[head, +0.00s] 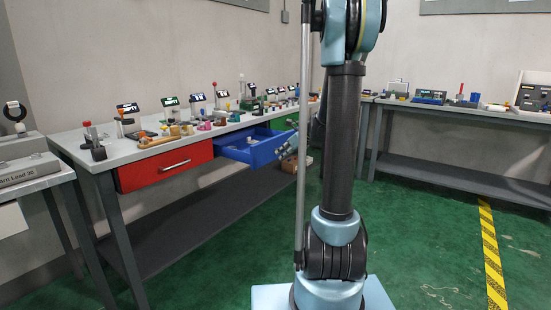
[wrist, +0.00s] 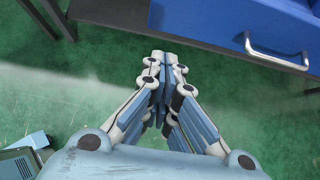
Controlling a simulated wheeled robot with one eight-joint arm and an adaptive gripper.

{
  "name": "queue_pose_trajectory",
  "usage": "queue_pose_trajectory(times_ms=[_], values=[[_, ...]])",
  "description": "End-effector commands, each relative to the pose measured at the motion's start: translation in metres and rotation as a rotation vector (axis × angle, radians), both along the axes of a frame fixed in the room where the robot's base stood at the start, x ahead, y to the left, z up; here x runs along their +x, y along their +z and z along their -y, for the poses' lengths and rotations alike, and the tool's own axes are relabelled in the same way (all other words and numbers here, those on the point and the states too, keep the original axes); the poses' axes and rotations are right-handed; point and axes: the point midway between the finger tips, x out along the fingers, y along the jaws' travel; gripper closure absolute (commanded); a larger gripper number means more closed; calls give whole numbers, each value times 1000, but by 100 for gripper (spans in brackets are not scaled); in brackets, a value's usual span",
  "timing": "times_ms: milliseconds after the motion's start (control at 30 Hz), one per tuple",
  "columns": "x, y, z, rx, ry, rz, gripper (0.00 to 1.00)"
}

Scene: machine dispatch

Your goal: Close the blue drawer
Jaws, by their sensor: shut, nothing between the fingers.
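The blue drawer (head: 262,154) is pulled out from under the long workbench in the head view, with its inside showing and small items in it. In the wrist view its blue front (wrist: 225,17) is at the top right, with a silver bar handle (wrist: 277,56). My gripper (wrist: 166,60) is shut and empty, its fingertips together, left of the handle and apart from it in the picture. In the head view my gripper (head: 286,150) shows beside the drawer's front, partly hidden by my arm. I cannot tell whether it touches the drawer.
A red drawer (head: 165,165) is shut to the left of the blue one. The bench top (head: 75,141) carries many small tools and signs. A second bench (head: 450,105) stands at the right. Green floor (head: 430,240) is open in front, with a yellow striped line (head: 490,250).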

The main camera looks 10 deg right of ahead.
Motion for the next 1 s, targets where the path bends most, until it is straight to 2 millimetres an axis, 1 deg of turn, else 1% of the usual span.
queue_pose_trajectory(times_ms=[633, 800, 1000], values=[[44, -60, -51, -3, 3, 2, 100], [59, -59, -69, -2, 3, 1, 100], [67, -59, -78, -1, 2, 2, 100]])
